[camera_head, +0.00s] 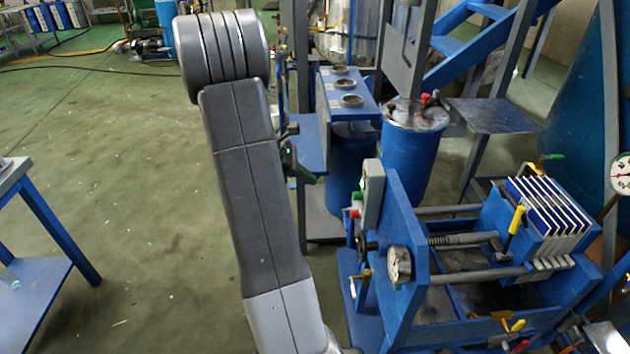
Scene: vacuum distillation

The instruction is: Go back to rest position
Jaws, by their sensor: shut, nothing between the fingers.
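My grey arm rises from the bottom centre of the head view to a thick rounded joint at the top. It stands nearly upright and leans slightly left. My gripper cannot be made out in this view. The far side of the arm's upper joint is hidden.
A blue filter press with white plates (548,218) and a pressure gauge (399,265) stands close to the right of my arm. A blue table (38,295) is at left. Green floor (120,190) between is clear.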

